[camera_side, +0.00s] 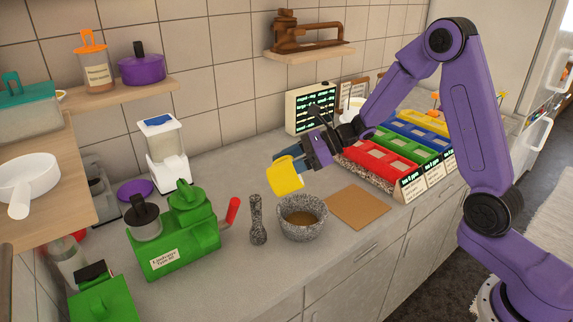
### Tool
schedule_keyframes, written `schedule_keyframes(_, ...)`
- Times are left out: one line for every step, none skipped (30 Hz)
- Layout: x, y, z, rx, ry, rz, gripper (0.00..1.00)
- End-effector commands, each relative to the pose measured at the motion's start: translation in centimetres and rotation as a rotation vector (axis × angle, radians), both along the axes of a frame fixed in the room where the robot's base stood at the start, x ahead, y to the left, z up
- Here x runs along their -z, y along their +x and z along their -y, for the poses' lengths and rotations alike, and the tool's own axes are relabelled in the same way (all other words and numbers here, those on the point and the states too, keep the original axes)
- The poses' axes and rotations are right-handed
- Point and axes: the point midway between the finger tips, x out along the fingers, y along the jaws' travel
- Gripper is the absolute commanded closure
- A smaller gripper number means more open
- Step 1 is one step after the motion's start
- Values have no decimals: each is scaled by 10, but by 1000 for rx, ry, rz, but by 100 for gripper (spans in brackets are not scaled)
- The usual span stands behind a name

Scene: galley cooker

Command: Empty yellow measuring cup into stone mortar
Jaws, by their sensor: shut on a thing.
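My gripper (308,157) is shut on the yellow measuring cup (287,178) and holds it in the air, above and slightly left of the stone mortar. The cup looks tilted, and its inside cannot be seen clearly. A blue part (290,152) shows by the cup and the fingers; I cannot tell what it belongs to. The speckled grey stone mortar (302,232) stands upright on the counter with brown contents in it. The cup and the mortar are apart.
A speckled pestle (257,220) stands left of the mortar, beside a green grinder (172,240) with a red handle. A brown board (358,206) lies right of the mortar. Red (380,160), green and blue bins stand behind it. A white dispenser (164,155) stands back left.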

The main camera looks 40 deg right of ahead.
Motion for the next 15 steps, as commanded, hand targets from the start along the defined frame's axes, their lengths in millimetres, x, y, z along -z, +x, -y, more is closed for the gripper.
schedule_keyframes(1, 0, 0, 1, 8, 1, 83)
schedule_keyframes(1, 0, 0, 1, 12, 4, 83)
schedule_keyframes(0, 0, 0, -1, 12, 5, 83)
schedule_keyframes(0, 0, 0, -2, 6, 3, 83)
schedule_keyframes(0, 0, 0, -2, -2, -1, 83)
schedule_keyframes(-1, 0, -1, -4, -15, -8, 83)
schedule_keyframes(-2, 0, -1, -4, -29, -14, 83)
schedule_keyframes(-2, 0, -2, -4, -42, -21, 83)
schedule_keyframes(-3, 1, -1, -1, -64, -32, 83)
schedule_keyframes(-3, 1, -2, -3, -78, -41, 83)
schedule_keyframes(-3, 1, -2, -3, -91, -51, 83)
schedule_keyframes(-3, 1, -2, -3, -110, -62, 83)
schedule_keyframes(-3, 1, -2, -1, -123, -69, 83)
schedule_keyframes(-4, 2, -2, -1, -137, -75, 83)
schedule_keyframes(-3, 1, -3, -2, -148, -85, 83)
